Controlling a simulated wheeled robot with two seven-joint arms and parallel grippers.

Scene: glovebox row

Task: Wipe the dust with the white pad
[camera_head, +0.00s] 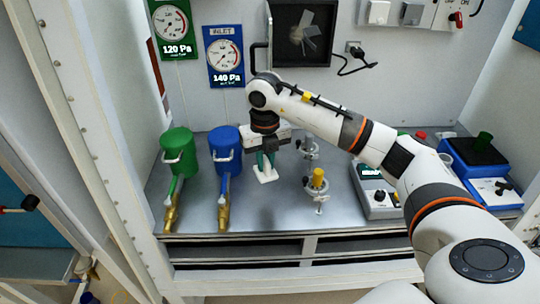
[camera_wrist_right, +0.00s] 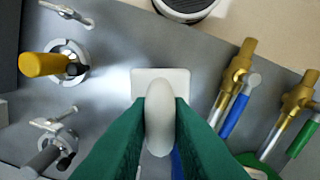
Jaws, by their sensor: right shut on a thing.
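The white pad is a flat, rounded square plate with an upright oval grip; it shows in the head view (camera_head: 265,175) and in the right wrist view (camera_wrist_right: 178,77). My right gripper (camera_head: 266,160), with green fingers, points down and is shut on the pad's grip. In the right wrist view, the fingers (camera_wrist_right: 160,125) press on both sides of the grip. The pad is over the grey metal worktop (camera_head: 285,212), at or just above it; I cannot tell if they touch. I cannot make out any dust on the worktop. My left gripper is not in view.
Left of the pad stand a blue canister (camera_head: 226,145) and a green canister (camera_head: 178,150) with brass-ended pipes. To the right are a yellow-topped valve (camera_head: 317,180), a grey valve (camera_head: 308,148), a grey instrument (camera_head: 376,195) and a blue device (camera_head: 478,165). Bare worktop lies in front of the pad.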

